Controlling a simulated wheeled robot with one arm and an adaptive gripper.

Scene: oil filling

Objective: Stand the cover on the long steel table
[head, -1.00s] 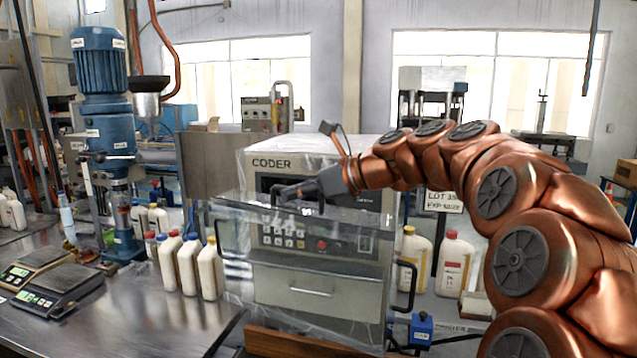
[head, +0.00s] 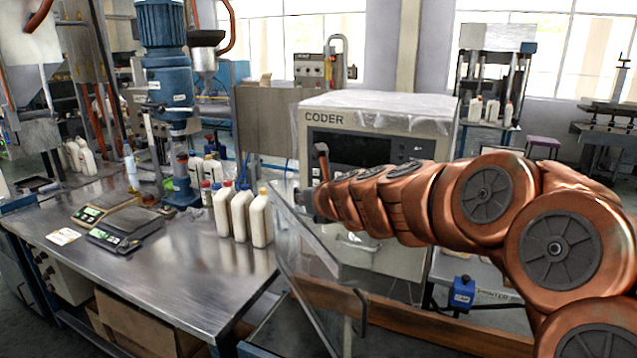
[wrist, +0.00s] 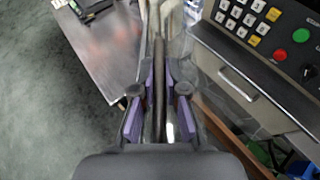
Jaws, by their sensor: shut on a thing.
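The cover is a clear, see-through panel (head: 308,272) with a dark handle at its lower right. It hangs tilted in front of the coder, just off the right end of the long steel table (head: 125,275). My gripper (wrist: 158,95) is shut on the cover's edge, which runs between the purple-sided fingers in the wrist view. In the head view the gripper (head: 306,200) is small and partly hidden by my arm. The table's near corner also shows in the wrist view (wrist: 100,55), left of the fingers.
The coder (head: 375,118) stands behind my arm. White bottles (head: 242,218) stand near the table's right end. Two scales (head: 122,228) and a blue mixer (head: 170,90) are farther left. The table's front middle is bare. A blue box (head: 462,291) sits low at right.

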